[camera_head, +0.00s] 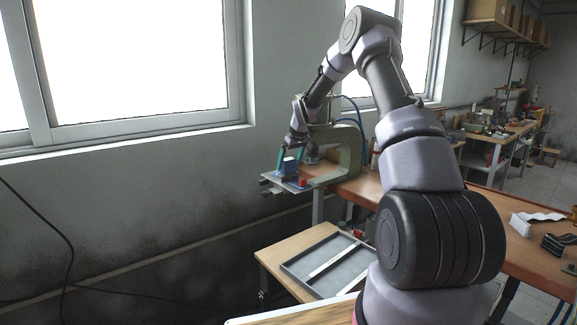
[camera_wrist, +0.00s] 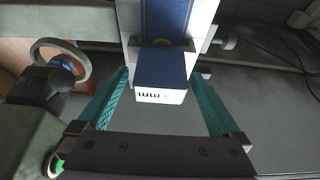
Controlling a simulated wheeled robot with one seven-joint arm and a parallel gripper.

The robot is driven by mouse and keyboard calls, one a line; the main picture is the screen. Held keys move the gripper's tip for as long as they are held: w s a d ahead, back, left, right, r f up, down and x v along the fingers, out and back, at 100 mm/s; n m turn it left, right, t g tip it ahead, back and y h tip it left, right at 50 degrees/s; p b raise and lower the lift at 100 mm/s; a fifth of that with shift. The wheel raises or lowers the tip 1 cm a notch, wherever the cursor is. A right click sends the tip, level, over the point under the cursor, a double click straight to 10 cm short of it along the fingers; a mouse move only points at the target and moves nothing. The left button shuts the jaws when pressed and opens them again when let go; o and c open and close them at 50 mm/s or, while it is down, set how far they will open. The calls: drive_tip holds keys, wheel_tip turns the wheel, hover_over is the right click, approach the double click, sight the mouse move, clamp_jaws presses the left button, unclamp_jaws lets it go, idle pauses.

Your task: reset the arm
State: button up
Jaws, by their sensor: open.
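My gripper (camera_head: 291,156) is at the far end of my arm, over the metal plate of the green press-like machine (camera_head: 350,150). In the wrist view, my gripper (camera_wrist: 161,76) has its two teal fingers spread apart. A blue block with a white, marked front face (camera_wrist: 160,75) appears between them, with a visible gap on each side. In the head view, the blue block (camera_head: 289,167) is on the plate, close to the fingers. I cannot tell how deep the fingers reach beside it.
A red button (camera_head: 303,181) is on the plate. A round ring handle (camera_wrist: 62,62) is close to my left finger in the wrist view. A wooden table with a grey tray (camera_head: 335,262) stands below. A brown workbench (camera_head: 530,255) runs behind my arm. The wall and windows are at left.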

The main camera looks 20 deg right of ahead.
drive_tip(key=s+r+m, duration=0.1)
drive_tip(key=s+r, duration=0.4)
drive_tip(key=r, duration=0.4)
drive_tip(key=s+r, duration=0.6)
drive_tip(key=r, duration=0.3)
drive_tip(key=s+a+r+m+t+h, duration=0.1)
drive_tip(key=s+r, duration=0.3)
drive_tip(key=s, duration=0.2)
drive_tip(key=s+a+r+m, duration=0.1)
drive_tip(key=s+r+m, duration=0.1)
drive_tip(key=s+r, duration=0.35)
drive_tip(key=s+a+m+t+y, duration=0.1)
drive_tip(key=s+m, duration=0.3)
drive_tip(key=s, duration=2.1)
drive_tip(key=shift+s+a+f+m+t, duration=0.25)
drive_tip(key=shift+s+a+m+t, duration=0.05)
drive_tip(key=shift+t, duration=0.3)
